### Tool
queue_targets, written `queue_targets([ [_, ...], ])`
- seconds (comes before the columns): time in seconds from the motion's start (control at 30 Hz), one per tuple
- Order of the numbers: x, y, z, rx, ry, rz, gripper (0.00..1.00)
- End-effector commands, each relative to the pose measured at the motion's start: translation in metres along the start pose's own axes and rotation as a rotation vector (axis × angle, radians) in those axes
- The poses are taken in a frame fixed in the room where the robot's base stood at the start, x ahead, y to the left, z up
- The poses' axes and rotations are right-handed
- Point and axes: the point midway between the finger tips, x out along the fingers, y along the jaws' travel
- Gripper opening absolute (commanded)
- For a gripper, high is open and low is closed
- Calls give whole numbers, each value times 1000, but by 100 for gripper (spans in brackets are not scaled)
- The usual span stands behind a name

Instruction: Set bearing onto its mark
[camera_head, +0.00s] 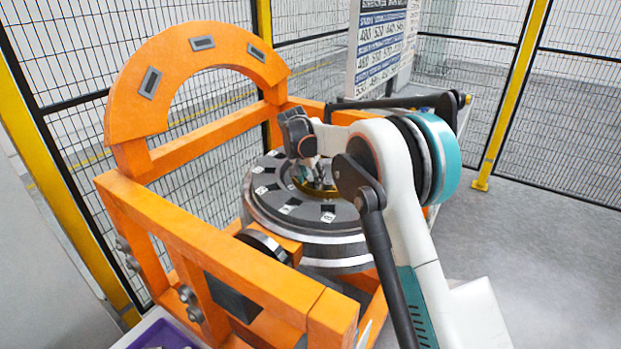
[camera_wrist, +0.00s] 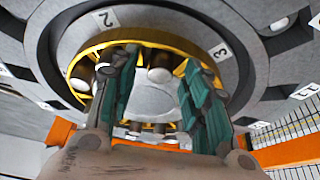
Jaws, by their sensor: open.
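The bearing shows in the wrist view as a gold ring (camera_wrist: 175,40) with several silver rollers around a pale grey centre. In the head view a small part of its gold ring (camera_head: 332,192) shows at the middle of a round dark grey disc (camera_head: 275,201), mostly hidden by my arm. Finger contact with the ring cannot be told.
An orange gantry frame (camera_head: 200,245) with an arch (camera_head: 140,85) stands left of and behind the disc. A purple tray (camera_head: 165,335) is at the bottom left. Mesh fencing with yellow posts (camera_head: 508,100) encloses the area. A sign board (camera_head: 382,45) stands behind. Grey floor at right is clear.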

Motion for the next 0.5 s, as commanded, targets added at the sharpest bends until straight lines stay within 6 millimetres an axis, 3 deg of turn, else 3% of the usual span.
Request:
queue_targets([
  [0.03, 0, 0, 0, 0, 0, 0, 43],
  [0.23, 0, 0, 0, 0, 0, 0, 0],
  [0.5, 0, 1, 0, -5, 0, -2, 0],
])
